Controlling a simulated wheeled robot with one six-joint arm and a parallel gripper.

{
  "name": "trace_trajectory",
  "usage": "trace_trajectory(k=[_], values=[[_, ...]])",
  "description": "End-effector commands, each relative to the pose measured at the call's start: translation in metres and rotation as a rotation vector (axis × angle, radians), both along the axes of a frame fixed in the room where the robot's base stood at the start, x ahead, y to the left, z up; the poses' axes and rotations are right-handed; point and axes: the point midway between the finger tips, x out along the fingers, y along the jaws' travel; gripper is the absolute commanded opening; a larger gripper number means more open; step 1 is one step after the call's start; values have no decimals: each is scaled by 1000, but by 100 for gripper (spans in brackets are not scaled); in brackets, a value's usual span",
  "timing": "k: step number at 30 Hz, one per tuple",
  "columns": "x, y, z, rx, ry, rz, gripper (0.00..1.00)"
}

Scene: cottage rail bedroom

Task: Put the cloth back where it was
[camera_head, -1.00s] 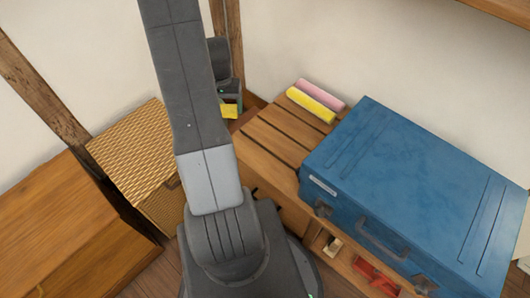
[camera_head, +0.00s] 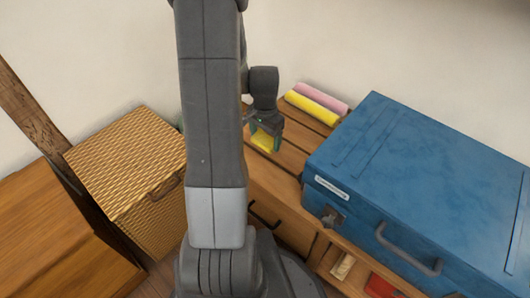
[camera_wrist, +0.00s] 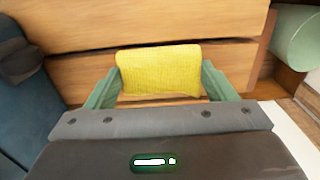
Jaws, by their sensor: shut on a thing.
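My gripper (camera_head: 266,136) is shut on a yellow cloth (camera_head: 264,144), and its green fingers grip the cloth at its two sides. In the wrist view the cloth (camera_wrist: 158,71) sits between the fingertips, with slatted wood behind it. The gripper is over the left part of the slatted wooden bench top (camera_head: 284,157), left of the blue suitcase. I cannot tell whether the cloth touches the slats.
A blue suitcase (camera_head: 420,180) covers the right of the bench. A yellow roll (camera_head: 312,108) and a pink roll (camera_head: 321,98) lie at its back. A wicker box (camera_head: 125,165) stands left. A green roll (camera_wrist: 298,38) shows in the wrist view. Some slats are bare.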

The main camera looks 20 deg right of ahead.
Motion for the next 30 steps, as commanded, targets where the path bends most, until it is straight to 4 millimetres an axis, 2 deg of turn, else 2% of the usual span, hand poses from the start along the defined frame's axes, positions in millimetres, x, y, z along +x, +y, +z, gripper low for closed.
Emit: trace_trajectory(k=[1, 7, 13, 25, 26, 28, 30], values=[[-1, 0, -10, 1, 3, 1, 56], [0, 0, -24, 1, 2, 1, 56], [0, 0, -52, 0, 1, 2, 56], [0, 0, -57, 0, 0, 2, 56], [0, 0, -56, 0, 0, 2, 83], [0, 0, -56, 0, 0, 2, 97], [0, 0, -56, 0, 0, 2, 99]])
